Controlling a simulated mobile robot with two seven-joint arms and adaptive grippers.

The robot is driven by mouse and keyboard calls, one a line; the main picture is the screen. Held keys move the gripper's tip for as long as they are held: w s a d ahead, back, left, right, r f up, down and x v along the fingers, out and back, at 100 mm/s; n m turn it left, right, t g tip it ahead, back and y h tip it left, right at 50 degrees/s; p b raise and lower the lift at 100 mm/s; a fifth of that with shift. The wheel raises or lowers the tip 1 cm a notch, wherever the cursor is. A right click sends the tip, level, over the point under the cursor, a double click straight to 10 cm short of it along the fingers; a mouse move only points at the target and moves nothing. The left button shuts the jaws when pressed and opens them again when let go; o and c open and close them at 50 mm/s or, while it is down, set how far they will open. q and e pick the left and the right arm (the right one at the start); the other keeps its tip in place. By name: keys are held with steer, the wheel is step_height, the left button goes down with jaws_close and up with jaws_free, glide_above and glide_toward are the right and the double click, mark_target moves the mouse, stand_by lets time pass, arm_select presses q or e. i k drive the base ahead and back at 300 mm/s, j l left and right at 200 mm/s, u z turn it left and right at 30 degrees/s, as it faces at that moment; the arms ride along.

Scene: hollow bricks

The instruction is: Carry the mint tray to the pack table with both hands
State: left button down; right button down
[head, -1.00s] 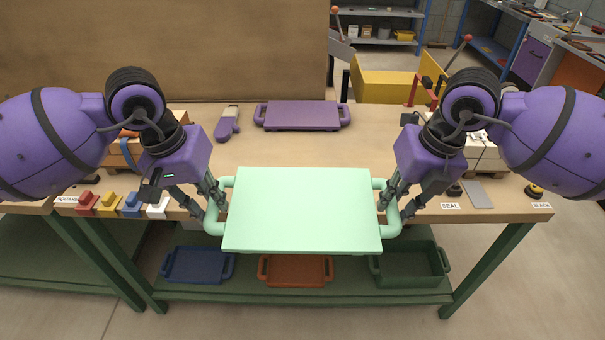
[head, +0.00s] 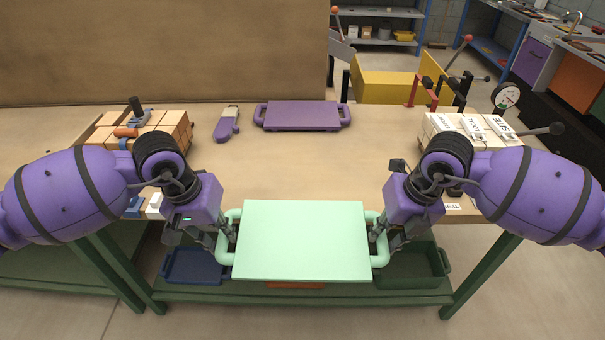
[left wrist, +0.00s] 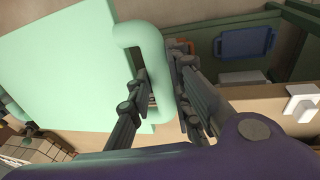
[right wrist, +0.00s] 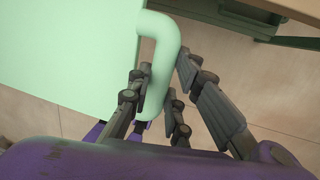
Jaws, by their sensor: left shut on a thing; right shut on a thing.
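The mint tray (head: 302,240) is a flat pale green board with a tube handle at each side. It is held level in front of the table's near edge, over the lower shelf. My left gripper (head: 226,240) is shut on its left handle, which also shows between the fingers in the left wrist view (left wrist: 150,60). My right gripper (head: 379,240) is shut on its right handle, seen between the fingers in the right wrist view (right wrist: 163,50). A wooden-topped table (head: 300,165) stands behind the tray.
A purple tray (head: 302,115) and a purple-handled tool (head: 227,124) lie at the table's back. Bricks stand at the left (head: 165,125) and right (head: 470,128). A blue tray (head: 192,266) and green tray (head: 420,265) sit on the lower shelf. The table's middle is clear.

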mark_target(302, 171)
steer(key=i, duration=1)
